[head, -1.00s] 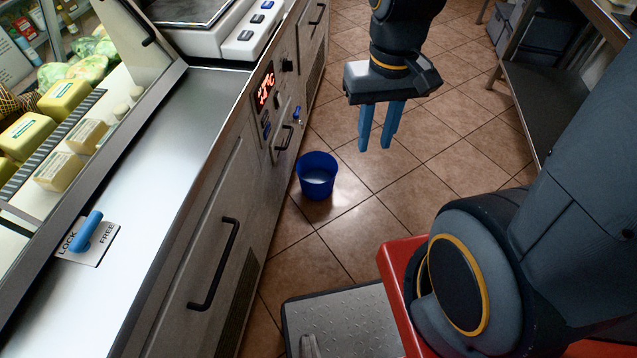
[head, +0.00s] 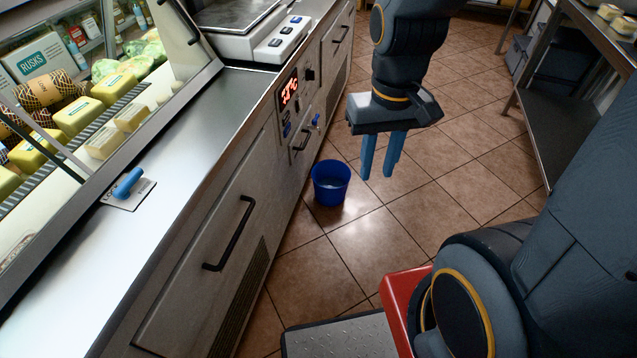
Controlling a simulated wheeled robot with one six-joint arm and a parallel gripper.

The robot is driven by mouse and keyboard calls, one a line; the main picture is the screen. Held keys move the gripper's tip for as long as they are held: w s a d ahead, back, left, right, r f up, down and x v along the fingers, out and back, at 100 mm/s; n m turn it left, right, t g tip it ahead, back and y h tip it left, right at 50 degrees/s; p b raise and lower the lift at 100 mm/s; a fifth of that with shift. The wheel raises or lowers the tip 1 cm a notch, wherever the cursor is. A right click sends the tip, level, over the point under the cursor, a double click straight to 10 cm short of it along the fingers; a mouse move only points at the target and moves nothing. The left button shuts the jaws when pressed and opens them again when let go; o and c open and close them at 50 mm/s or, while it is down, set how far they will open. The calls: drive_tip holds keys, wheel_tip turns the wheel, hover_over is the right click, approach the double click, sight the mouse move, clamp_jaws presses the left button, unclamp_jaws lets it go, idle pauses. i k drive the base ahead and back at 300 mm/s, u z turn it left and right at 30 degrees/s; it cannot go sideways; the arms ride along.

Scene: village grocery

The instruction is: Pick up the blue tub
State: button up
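The blue tub (head: 330,184) stands upright on the tiled floor, close beside the front of the counter. It is round and open at the top, and its inside looks lighter at the bottom. My gripper (head: 380,172) hangs in the air to the right of the tub in the picture, with its two blue fingers pointing down. The fingers are apart with a narrow gap between them, and nothing is held there. The gripper is not touching the tub.
The counter (head: 170,140) with drawer handles and a scale (head: 262,35) runs along the left. A dark shelf table (head: 575,115) stands at the right. Tiled floor (head: 440,230) lies free between them. A glass display with packed food is at the upper left.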

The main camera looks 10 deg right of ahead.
sight(332, 178)
drive_tip(key=i, duration=0.9)
drive_tip(key=z, duration=0.3)
